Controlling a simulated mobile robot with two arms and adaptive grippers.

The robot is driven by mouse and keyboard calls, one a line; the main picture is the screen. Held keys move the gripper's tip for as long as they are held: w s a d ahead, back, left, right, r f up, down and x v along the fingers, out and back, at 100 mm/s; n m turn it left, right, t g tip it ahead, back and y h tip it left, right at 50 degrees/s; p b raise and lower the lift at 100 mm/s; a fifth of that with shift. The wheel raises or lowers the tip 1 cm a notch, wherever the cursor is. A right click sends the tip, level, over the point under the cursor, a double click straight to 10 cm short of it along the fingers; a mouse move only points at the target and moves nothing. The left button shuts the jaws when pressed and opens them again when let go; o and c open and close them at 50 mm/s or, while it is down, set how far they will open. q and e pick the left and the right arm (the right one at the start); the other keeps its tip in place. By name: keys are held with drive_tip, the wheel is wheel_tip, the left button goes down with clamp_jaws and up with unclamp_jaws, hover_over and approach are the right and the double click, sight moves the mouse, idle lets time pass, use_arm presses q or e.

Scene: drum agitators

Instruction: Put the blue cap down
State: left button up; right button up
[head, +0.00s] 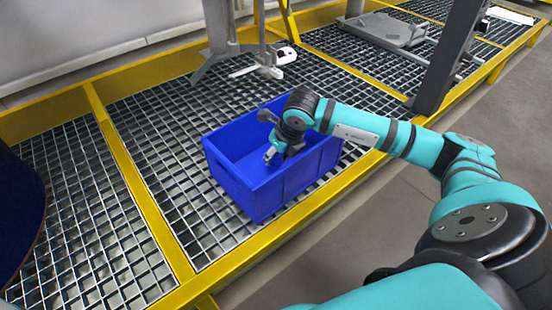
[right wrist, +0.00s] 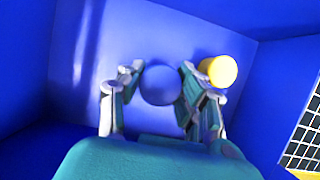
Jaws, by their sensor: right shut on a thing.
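The blue cap (right wrist: 160,86) is round and sits between the two fingers of my right gripper in the right wrist view. My right gripper (head: 271,155) is shut on it and points down inside the blue bin (head: 285,190). The cap is low over the bin floor; I cannot tell whether it touches the floor. In the head view the cap is not visible. My left gripper is not in view.
A yellow cap (right wrist: 219,71) lies in the bin close beside my right finger. The bin's walls (right wrist: 28,65) surround the gripper. The bin stands on a metal grating (head: 165,165) with yellow frame beams (head: 140,200).

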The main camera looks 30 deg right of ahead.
drive_tip(key=shift+r, duration=0.15)
drive_tip(key=shift+f+b, duration=0.35)
drive_tip(key=shift+f, duration=0.3)
drive_tip(key=o, duration=0.9)
drive_tip(key=shift+r, duration=0.1)
